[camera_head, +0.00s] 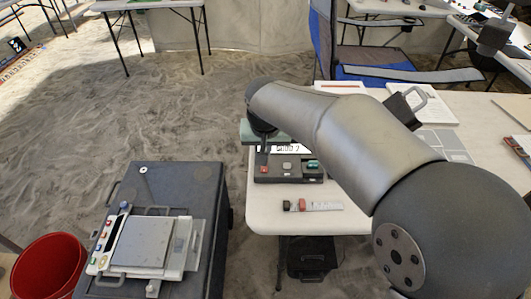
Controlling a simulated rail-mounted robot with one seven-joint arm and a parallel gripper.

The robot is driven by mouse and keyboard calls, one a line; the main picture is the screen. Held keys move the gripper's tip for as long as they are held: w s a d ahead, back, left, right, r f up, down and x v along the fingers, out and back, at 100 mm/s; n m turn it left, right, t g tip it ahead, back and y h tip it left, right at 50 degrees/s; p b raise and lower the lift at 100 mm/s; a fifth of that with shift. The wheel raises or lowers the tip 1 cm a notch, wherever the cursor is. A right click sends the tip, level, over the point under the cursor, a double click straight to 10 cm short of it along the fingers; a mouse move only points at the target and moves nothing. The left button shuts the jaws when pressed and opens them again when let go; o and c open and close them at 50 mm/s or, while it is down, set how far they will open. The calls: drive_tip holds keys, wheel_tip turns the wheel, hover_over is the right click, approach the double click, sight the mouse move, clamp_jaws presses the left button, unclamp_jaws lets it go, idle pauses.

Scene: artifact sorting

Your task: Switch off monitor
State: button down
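A dark device (290,176) with a lit digit display (288,149) stands near the left end of the white table. It could be the monitor; no label is readable. A red button (264,169), a grey button (287,166) and a green button (313,165) sit on its front. My gripper (263,152) points down over the device's left side, just behind the red button. My arm hides most of it, so I cannot tell whether its fingers are open or whether it touches the device.
A red-and-clear small item (313,205) lies on the white table (270,220) before the device. A flat panel instrument (143,243) rests on a dark case (215,225) at left. A red bucket (48,268) stands lower left. A blue chair (322,40) stands behind the table.

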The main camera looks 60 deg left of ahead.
drive_tip(key=v, duration=0.3)
drive_tip(key=shift+s+d, duration=0.2)
drive_tip(key=shift+d, duration=0.15)
drive_tip(key=w+d+r+m+h+p, duration=0.1)
drive_tip(key=w+d+r+m, duration=0.1)
drive_tip(key=w+d, duration=0.55)
drive_tip(key=w+d+r+m+h+p, duration=0.1)
drive_tip(key=w+d, duration=0.3)
drive_tip(key=d, duration=0.7)
drive_tip(key=w+d+r+m+p, duration=0.15)
drive_tip(key=w+d, duration=0.35)
drive_tip(key=d, duration=0.5)
drive_tip(key=d+m+h, duration=0.1)
drive_tip(key=d+m, duration=0.1)
drive_tip(key=d, duration=1)
drive_tip(key=s+d+f+m+p, duration=0.1)
drive_tip(key=s+d+m, duration=0.1)
drive_tip(key=s+d, duration=0.3)
drive_tip(key=s+d+f+m+g+p, duration=0.1)
drive_tip(key=s+d, duration=0.5)
drive_tip(key=d, duration=0.7)
drive_tip(key=shift+m+g+p, duration=0.3)
drive_tip(key=shift+m+p, duration=0.1)
drive_tip(key=shift+m, duration=0.45)
